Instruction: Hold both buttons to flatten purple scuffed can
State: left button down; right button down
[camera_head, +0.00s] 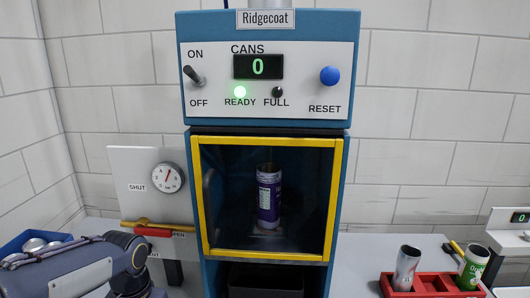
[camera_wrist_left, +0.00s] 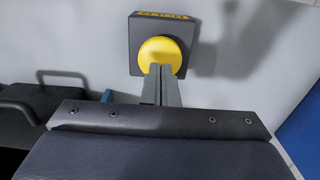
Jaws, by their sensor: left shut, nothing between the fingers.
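The purple can (camera_head: 268,200) stands upright inside the blue machine (camera_head: 343,190), behind a clear window in a yellow frame (camera_head: 270,142). In the left wrist view, one round yellow button (camera_wrist_left: 160,54) sits on a dark box (camera_wrist_left: 136,35). My left gripper (camera_wrist_left: 160,72) is shut and empty, its fingertips overlapping the button's lower part; I cannot tell whether they press it. My left arm comes in at the lower left of the head view, with its fingertips out of that view. My right gripper and a second button are not in view.
The machine's panel (camera_head: 310,60) reads 0 cans, with a green READY light (camera_head: 240,92) lit. A gauge (camera_head: 168,177) and a red-and-yellow lever (camera_head: 152,228) are left of the window. A red tray (camera_head: 435,285) with cans stands right; a blue bin (camera_head: 12,246) stands left.

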pick_arm(q)
jog(key=shift+f, duration=0.15)
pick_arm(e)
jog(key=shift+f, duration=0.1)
